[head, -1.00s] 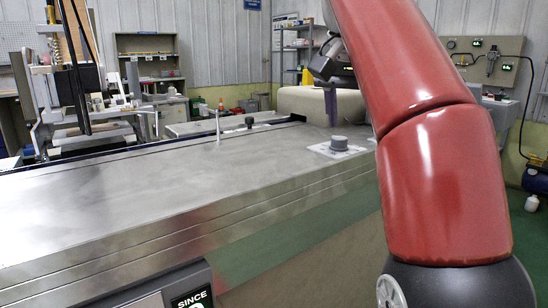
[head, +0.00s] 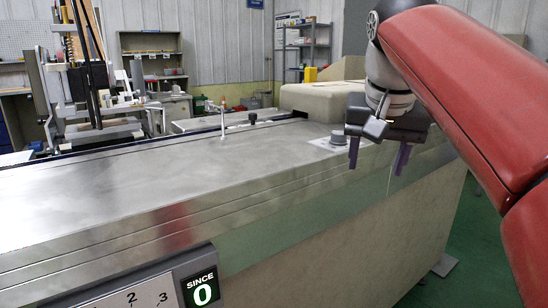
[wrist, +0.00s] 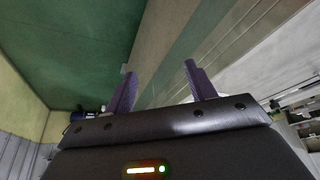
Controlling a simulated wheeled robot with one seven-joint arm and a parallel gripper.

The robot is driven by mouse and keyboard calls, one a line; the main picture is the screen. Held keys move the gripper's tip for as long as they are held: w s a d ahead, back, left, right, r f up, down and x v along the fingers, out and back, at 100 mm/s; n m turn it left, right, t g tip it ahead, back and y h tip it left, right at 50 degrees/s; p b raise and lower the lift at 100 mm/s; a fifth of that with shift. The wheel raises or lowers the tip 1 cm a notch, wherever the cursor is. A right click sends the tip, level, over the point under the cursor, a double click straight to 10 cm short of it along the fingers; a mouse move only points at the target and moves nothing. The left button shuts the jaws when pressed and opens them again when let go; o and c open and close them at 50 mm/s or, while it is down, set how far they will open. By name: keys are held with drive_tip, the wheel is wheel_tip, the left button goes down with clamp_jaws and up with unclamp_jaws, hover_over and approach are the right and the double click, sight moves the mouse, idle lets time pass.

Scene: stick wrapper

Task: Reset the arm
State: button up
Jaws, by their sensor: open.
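My gripper (head: 378,160) hangs at the right of the head view, its two purple fingers apart and pointing down. It is open with nothing between the fingers. It is near the front edge of the metal counter (head: 120,205) and overlaps it in the picture. In the wrist view my gripper (wrist: 158,82) shows both fingers spread, with the green floor and the counter's side beyond them. My red arm crosses the right side of the head view.
A grey round knob (head: 326,143) sits on a white plate on the counter, just left of my gripper. A thin upright stick (head: 223,120) and a beige box (head: 325,103) are farther back. A sign (head: 202,290) is on the counter's front. The counter's left part is clear.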

drive_tip(key=s+f+n, duration=0.1)
drive_tip(key=s+f, duration=0.4)
drive_tip(key=f, duration=0.4)
drive_tip(key=s+f+n, duration=0.1)
drive_tip(key=s+f, duration=0.4)
drive_tip(key=f, duration=0.4)
drive_tip(key=s+a+f+n+t+y, duration=0.1)
drive_tip(key=s+f, duration=0.4)
drive_tip(key=f, duration=0.4)
drive_tip(key=shift+s+n, duration=0.15)
drive_tip(key=shift+n, duration=0.15)
drive_tip(key=shift+c, duration=0.4)
